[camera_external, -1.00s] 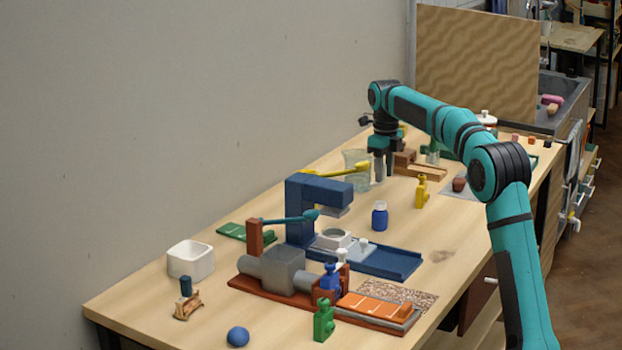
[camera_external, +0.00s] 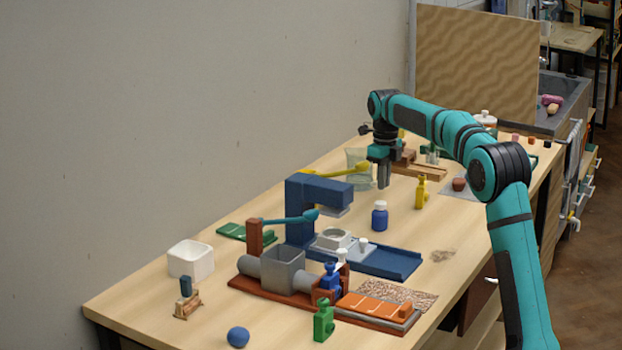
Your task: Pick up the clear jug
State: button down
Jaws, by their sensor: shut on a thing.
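The clear jug (camera_external: 356,170) stands upright at the far side of the bench, behind the yellow lever. It is see-through and its edges are faint. My gripper (camera_external: 383,184) points down at the jug's right side, with its fingers close together. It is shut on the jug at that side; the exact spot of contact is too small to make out. I cannot tell any gap between the jug and the bench.
A blue press (camera_external: 304,208) with a yellow lever (camera_external: 330,173) stands in front of the jug. A blue bottle (camera_external: 380,216) and a yellow figure-shaped piece (camera_external: 421,192) stand nearby. A wooden block holder (camera_external: 420,170) lies just behind my gripper.

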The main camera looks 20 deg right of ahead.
jog(key=shift+r, duration=0.1)
jog(key=shift+r, duration=4.8)
